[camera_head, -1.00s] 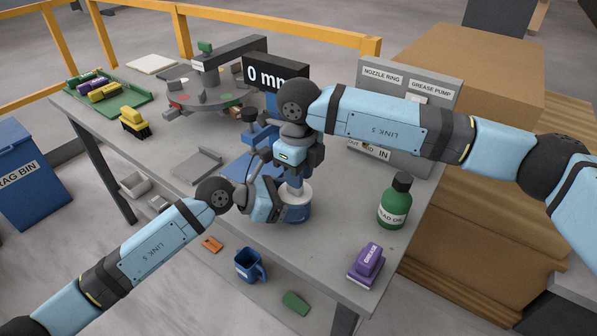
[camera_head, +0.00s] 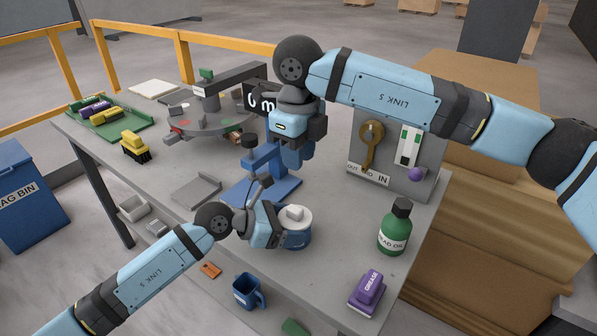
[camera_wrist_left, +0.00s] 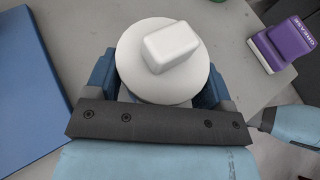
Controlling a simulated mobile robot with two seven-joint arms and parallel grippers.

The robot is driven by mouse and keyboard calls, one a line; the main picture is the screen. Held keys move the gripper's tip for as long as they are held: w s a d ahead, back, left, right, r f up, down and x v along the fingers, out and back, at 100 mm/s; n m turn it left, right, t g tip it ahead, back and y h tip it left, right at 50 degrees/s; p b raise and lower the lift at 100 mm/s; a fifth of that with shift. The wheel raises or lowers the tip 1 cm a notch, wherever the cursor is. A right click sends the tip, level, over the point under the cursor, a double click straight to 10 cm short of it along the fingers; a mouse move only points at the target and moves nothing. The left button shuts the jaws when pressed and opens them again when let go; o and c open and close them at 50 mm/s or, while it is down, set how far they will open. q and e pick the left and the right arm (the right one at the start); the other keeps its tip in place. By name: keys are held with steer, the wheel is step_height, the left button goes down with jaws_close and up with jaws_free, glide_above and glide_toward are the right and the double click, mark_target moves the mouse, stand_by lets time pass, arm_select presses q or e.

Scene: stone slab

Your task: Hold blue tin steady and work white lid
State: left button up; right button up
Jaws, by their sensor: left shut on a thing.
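The blue tin (camera_head: 298,240) stands on the grey table near its front edge. The white lid (camera_head: 299,224) lies on top of the tin, with a block-shaped white knob. In the left wrist view the round lid (camera_wrist_left: 133,82) is seen from above and hides most of the tin; its knob is turned at an angle. My left gripper (camera_head: 283,230) is shut around the tin, a blue finger on each side. My right gripper (camera_head: 293,158) hangs above and behind the lid, apart from it and empty. I cannot tell its finger gap.
A green bottle (camera_head: 395,228) and a purple grease block (camera_head: 367,292) stand to the right. A blue stand (camera_head: 262,180) is behind the tin, with a grey bracket (camera_head: 196,191) to the left. A panel (camera_head: 400,180) with a brass lever rises at the back right. A blue mug (camera_head: 248,291) sits below.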

steer(key=shift+r, duration=0.4)
arm_select(q)
steer(key=o, duration=1.3)
steer(key=shift+c, duration=0.2)
steer(key=v, duration=1.2)
steer(key=shift+a, duration=0.1)
